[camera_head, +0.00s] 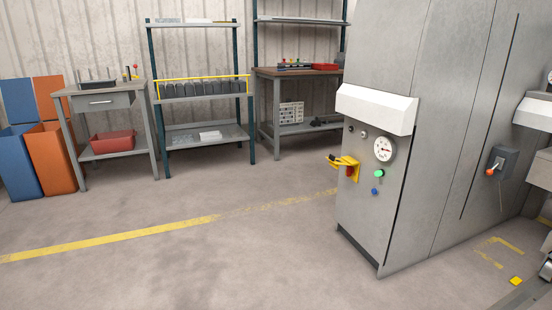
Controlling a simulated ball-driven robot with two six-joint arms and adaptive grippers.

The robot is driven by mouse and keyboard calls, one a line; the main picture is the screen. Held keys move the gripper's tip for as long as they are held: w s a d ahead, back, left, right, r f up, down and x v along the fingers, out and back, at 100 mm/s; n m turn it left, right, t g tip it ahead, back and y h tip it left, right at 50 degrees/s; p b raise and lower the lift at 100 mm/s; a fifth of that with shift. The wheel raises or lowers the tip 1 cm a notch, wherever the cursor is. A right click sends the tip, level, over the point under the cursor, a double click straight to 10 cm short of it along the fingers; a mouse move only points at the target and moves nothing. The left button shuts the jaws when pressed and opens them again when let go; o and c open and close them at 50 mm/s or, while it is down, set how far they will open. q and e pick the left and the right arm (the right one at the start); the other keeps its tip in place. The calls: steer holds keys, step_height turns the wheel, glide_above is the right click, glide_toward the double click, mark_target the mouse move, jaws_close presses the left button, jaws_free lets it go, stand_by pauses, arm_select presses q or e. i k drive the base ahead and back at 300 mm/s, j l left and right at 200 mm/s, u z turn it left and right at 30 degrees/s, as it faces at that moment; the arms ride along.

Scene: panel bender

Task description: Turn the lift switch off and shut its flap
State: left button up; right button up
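A yellow switch unit (354,164) is mounted on the front of the grey machine cabinet, at its left side. A red part, apparently the switch knob (350,172), shows on its yellow plate. A yellow flap (338,160) sticks out to the left from the plate, so it looks open. A small dark piece is at the flap's outer end. The knob's exact turn position is too small to tell. No label is readable. Neither of my grippers is in view.
The grey cabinet (366,220) also carries a white gauge (383,149), a green button (379,174) and a blue button (374,191). A grey box with an orange-tipped lever (490,171) is on its right side. The floor (250,260) in front is clear.

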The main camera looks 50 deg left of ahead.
mark_target(350, 170)
steer(key=u, duration=1.1)
steer(key=i+j+u, duration=0.3)
steer(key=i, duration=0.4)
steer(key=i+j+u, duration=0.25)
steer(key=i, duration=0.45)
steer(key=i+u, duration=0.3)
steer(key=i, duration=0.45)
steer(key=i+j+z, duration=0.1)
steer(key=i+z, duration=0.25)
steer(key=i+j+z, duration=0.15)
steer(key=i+z, duration=0.2)
steer(key=i+j+z, duration=0.35)
